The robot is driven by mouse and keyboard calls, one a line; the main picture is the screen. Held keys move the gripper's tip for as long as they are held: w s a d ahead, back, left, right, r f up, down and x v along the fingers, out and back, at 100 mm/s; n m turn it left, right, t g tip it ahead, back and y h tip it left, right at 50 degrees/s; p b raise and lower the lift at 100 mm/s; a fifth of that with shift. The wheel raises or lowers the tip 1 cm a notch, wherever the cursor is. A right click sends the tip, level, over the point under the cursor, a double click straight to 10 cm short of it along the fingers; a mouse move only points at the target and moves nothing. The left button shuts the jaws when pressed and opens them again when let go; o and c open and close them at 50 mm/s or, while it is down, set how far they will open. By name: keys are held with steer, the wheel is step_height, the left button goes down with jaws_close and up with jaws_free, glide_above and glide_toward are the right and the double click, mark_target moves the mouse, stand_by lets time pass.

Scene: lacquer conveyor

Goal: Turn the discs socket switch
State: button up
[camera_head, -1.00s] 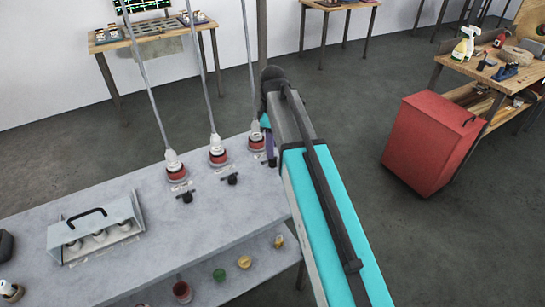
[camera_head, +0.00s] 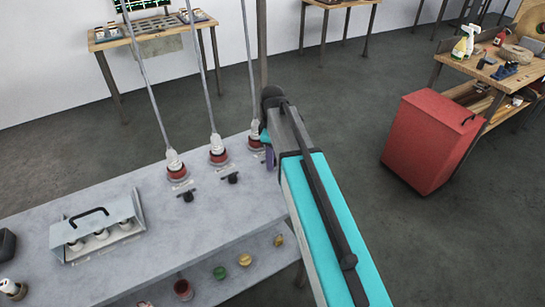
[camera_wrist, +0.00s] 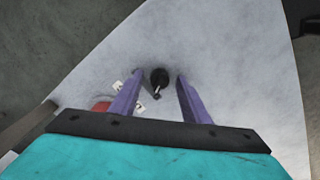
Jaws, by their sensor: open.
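Three black switches stand on the grey table, each by a red-and-white socket. The left switch (camera_head: 187,195) and middle switch (camera_head: 232,178) show in the head view; the right one is hidden there by my arm. In the wrist view, a black switch (camera_wrist: 159,78) with a small light pointer lies between the tips of my gripper (camera_wrist: 162,86). The two purple fingers are apart, one on each side, with gaps. My gripper shows partly in the head view (camera_head: 269,156), beside the right socket (camera_head: 255,141). I cannot read which switch is for the discs.
The left socket (camera_head: 176,171) and middle socket (camera_head: 218,157) have rods or cables rising from them. A grey box with a black handle (camera_head: 96,224) sits at the table's left. Coloured cups line a lower shelf. A red cabinet (camera_head: 432,142) stands right of my arm, with floor between.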

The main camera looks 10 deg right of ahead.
steer(key=c, duration=1)
steer(key=shift+c, duration=0.2)
steer(key=shift+m, duration=0.3)
steer(key=m+p, duration=0.1)
steer(key=m, duration=0.4)
steer(key=shift+m, duration=0.4)
steer(key=m, duration=0.5)
steer(key=shift+d+m+p, duration=0.1)
steer(key=shift+m+p, duration=0.2)
steer(key=shift+p, duration=0.1)
steer(key=o, duration=1)
steer(key=shift+o, duration=0.2)
